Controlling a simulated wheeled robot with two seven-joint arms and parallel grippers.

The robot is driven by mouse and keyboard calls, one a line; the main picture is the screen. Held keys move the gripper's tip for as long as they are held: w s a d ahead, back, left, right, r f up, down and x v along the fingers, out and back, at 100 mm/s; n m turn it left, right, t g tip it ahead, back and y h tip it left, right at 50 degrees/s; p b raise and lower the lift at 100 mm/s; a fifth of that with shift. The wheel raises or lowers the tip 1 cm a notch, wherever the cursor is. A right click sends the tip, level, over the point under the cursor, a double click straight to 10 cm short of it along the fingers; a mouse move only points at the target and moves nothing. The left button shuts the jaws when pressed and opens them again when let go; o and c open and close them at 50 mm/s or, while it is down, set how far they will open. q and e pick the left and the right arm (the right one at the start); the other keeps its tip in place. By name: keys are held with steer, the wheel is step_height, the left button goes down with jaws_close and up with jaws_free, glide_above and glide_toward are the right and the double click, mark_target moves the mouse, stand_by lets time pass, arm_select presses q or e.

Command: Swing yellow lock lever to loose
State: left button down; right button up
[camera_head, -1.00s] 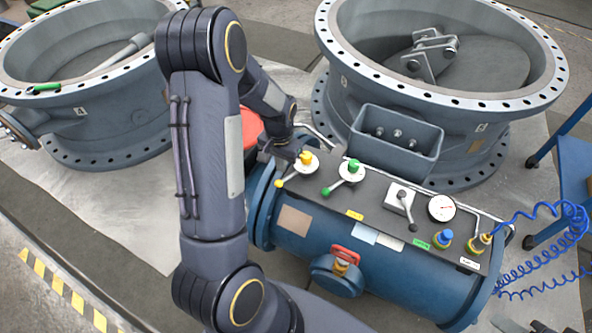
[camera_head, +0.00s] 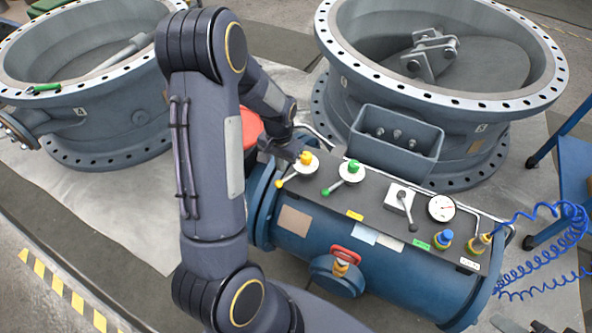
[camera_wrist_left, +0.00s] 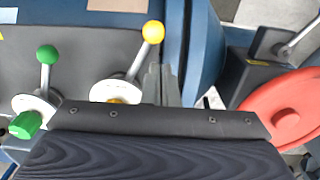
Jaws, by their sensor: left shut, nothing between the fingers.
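The yellow lock lever (camera_head: 288,178) has a white round plate, a yellow hub and a yellow ball tip that points to the lower left in the head view. In the left wrist view its yellow ball (camera_wrist_left: 153,32) and metal rod show, and the gripper body covers part of its plate. My left gripper (camera_head: 300,155) is shut and empty beside the yellow hub. In the left wrist view its fingers (camera_wrist_left: 160,85) are together just right of the lever's rod; I cannot tell if they touch it. My right gripper is not in view.
A green lever (camera_head: 345,175) stands right of the yellow one on the blue tank's grey panel. Further right are a grey toggle lever (camera_head: 402,202), a gauge (camera_head: 441,208) and a coiled blue hose (camera_head: 550,245). A red round part (camera_wrist_left: 285,110) lies beside the tank.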

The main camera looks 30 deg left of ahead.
mark_target(292, 175)
arm_select(q)
steer(key=shift+f, duration=0.2)
stand_by(0.5)
steer(key=shift+f+b, duration=1.45)
steer(key=shift+f, duration=0.25)
steer(key=shift+s, duration=0.1)
steer(key=shift+s+d+f, duration=0.1)
